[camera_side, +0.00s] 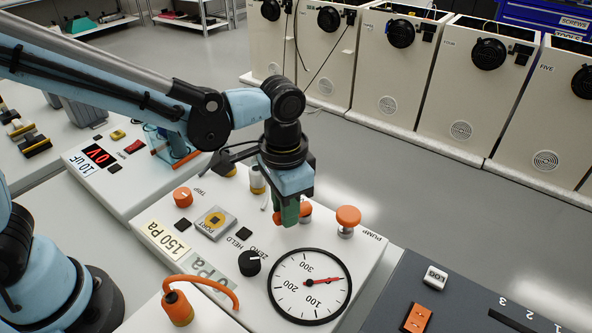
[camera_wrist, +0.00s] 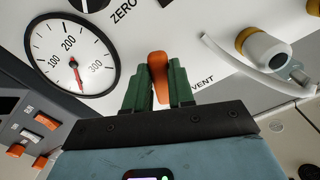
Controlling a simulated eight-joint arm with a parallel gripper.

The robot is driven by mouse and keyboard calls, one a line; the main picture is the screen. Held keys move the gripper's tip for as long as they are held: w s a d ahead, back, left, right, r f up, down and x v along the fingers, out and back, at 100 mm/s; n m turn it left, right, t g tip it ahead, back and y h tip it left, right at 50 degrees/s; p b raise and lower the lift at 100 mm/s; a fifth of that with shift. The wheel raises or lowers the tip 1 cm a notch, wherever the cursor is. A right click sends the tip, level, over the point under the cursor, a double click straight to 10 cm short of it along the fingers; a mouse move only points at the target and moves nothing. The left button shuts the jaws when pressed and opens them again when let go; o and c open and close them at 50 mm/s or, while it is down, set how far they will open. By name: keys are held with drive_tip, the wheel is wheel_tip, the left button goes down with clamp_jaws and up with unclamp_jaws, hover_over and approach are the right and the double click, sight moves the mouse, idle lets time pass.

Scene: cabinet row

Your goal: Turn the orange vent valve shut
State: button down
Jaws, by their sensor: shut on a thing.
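The orange vent valve (camera_wrist: 158,66) has a lever-like handle and stands on the white panel beside the VENT label in the wrist view. My gripper (camera_wrist: 159,88) is shut on the handle, with one green finger on each side of it. In the side view my gripper (camera_side: 290,212) points down at the panel, and part of the orange vent valve (camera_side: 305,211) shows just right of the fingers.
An orange PUMP knob (camera_side: 348,217) stands close to the right of my gripper. A black ZERO knob (camera_side: 249,262), an orange TRIP knob (camera_side: 182,196) and a square PORT block (camera_side: 215,222) are on the same panel. A bent white tube (camera_wrist: 240,66) lies near the valve.

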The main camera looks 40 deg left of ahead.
drive_tip(key=m, duration=0.1)
drive_tip(key=a+m, duration=0.1)
drive_tip(key=shift+w+m, duration=0.3)
drive_tip(key=shift+m, duration=0.1)
drive_tip(key=m, duration=0.2)
drive_tip(key=w+m, duration=0.1)
drive_tip(key=shift+a+m, duration=0.3)
drive_tip(key=m, duration=0.1)
drive_tip(key=w+m, duration=0.1)
drive_tip(key=m, duration=0.1)
drive_tip(key=shift+a, duration=0.2)
drive_tip(key=shift+w+m, duration=0.2)
drive_tip(key=shift+m, duration=0.6)
drive_tip(key=shift+w+m, duration=0.2)
drive_tip(key=shift+m, duration=0.6)
drive_tip(key=c, duration=1)
unclamp_jaws()
drive_tip(key=shift+o, duration=0.2)
